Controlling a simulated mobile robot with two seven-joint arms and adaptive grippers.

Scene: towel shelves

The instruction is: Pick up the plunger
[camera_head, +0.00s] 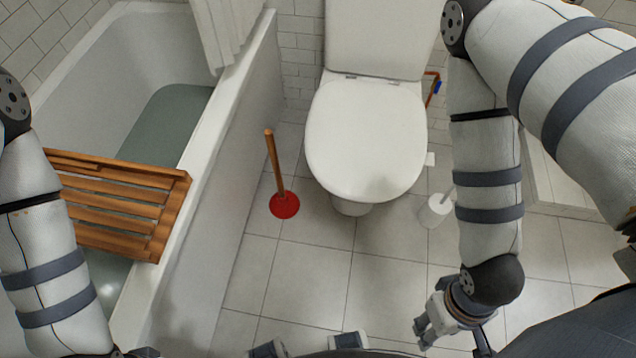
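The plunger (276,178) stands upright on the tiled floor, between the bathtub and the toilet. It has a wooden handle that leans slightly left and a red rubber cup (285,206). My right gripper (424,328) is at the lower right, well apart from the plunger and nearer to me. It looks empty, but its finger opening is too small and angled to judge. My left arm comes in at the lower left, and its gripper is beyond the bottom edge of the picture. Nothing touches or covers the plunger.
The white toilet (366,140) stands right of the plunger, with a white toilet brush holder (435,211) beside it. The bathtub (212,160) is on the left, with a wooden slatted rack (120,205) across it. The floor (306,272) in front of the plunger is clear.

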